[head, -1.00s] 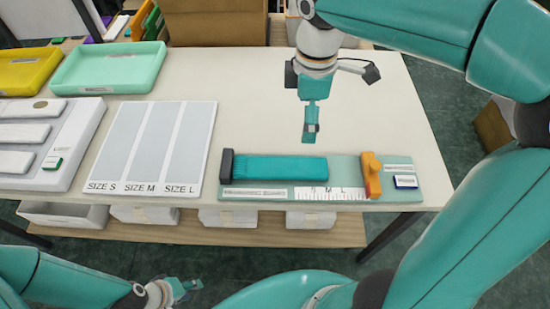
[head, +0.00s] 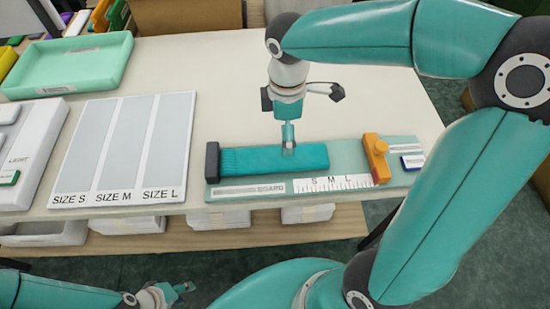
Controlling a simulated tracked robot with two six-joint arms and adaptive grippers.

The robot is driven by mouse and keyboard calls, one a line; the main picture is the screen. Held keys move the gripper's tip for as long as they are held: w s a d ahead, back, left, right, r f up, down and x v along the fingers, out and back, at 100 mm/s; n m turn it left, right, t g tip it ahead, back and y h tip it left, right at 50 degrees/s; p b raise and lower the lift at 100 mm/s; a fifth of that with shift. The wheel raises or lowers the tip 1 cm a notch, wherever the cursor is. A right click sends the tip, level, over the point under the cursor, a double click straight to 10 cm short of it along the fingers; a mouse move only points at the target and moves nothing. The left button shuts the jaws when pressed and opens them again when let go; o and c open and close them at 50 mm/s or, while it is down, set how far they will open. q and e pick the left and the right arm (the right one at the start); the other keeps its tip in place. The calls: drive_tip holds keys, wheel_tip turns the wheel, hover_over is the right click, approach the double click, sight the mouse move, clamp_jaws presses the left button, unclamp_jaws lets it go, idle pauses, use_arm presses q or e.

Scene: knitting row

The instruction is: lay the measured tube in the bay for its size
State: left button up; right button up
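The teal knitted tube (head: 250,159) lies flat on the measuring board (head: 245,190), its left end by the dark end stop (head: 212,162). Its right end lies above the scale (head: 333,184), near the letter M. The sorting tray has three empty bays: SIZE S (head: 88,150), SIZE M (head: 127,145) and SIZE L (head: 166,145). My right gripper (head: 288,147) points down at the tube's right part, fingers edge-on; their gap and any contact are unclear. My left gripper (head: 185,289) is small at the bottom, apart from everything, its fingers seemingly spread and empty.
An orange slider (head: 376,158) stands on the board right of the tube, apart from it. A mint tray (head: 70,68) and a white light panel (head: 35,145) stand left. The table behind the board is clear.

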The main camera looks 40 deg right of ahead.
sight(282, 159)
wheel_tip(282, 159, down, 3)
drive_tip(key=shift+r, duration=0.2)
drive_tip(key=shift+s+a+f, duration=0.15)
drive_tip(key=shift+f, duration=1.3)
drive_tip(key=shift+s+a+f, duration=0.1)
drive_tip(key=shift+s+f, duration=0.05)
drive_tip(key=shift+f, duration=1.25)
drive_tip(key=shift+c, duration=0.2)
drive_tip(key=c, duration=1)
drive_tip(key=shift+r, duration=0.15)
